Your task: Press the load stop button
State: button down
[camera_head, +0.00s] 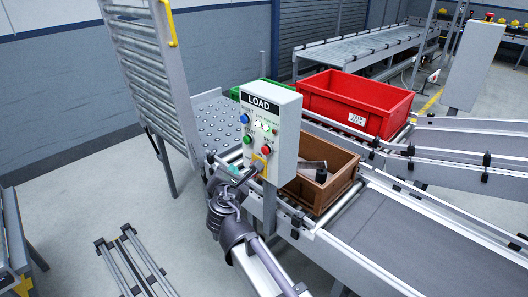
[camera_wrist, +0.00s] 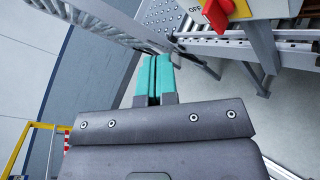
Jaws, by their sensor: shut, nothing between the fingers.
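The grey control box (camera_head: 272,118) labelled LOAD stands on a post beside the conveyor in the head view. Its face has a blue button (camera_head: 244,118), a green button (camera_head: 247,139), a red button (camera_head: 267,150) and small lit white spots. The small labels are too small to read. Low on the box is a rotary switch on a yellow plate; its red knob (camera_wrist: 217,12) shows at the top right of the wrist view, near the word OFF. My gripper (camera_head: 232,168) is just left of the box's lower part, below the buttons. Its teal fingers (camera_wrist: 156,78) are shut and empty, apart from the switch.
A brown crate (camera_head: 318,187) with dark items sits on the conveyor right behind the box. A red bin (camera_head: 356,103) stands beyond it. A tall ribbed grey frame (camera_head: 150,70) rises at left. Open floor (camera_head: 85,205) lies to the left.

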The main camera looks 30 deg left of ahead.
aim_at(265, 151)
jog(key=shift+w, duration=0.15)
jog(key=w+d, duration=0.2)
jog(key=w, duration=0.6)
jog(key=shift+d, duration=0.25)
jog(key=shift+w, duration=0.25)
dwell(1.5)
jog(key=shift+w+d, duration=0.1)
jog(key=shift+w, duration=0.15)
jog(key=shift+w+d, duration=0.2)
jog(key=shift+w, duration=0.6)
dwell(0.8)
jog(key=shift+s, duration=0.1)
jog(key=shift+s+a, duration=0.15)
jog(key=shift+s, duration=0.4)
jog(key=shift+s+a, duration=0.15)
jog(key=shift+s, duration=0.4)
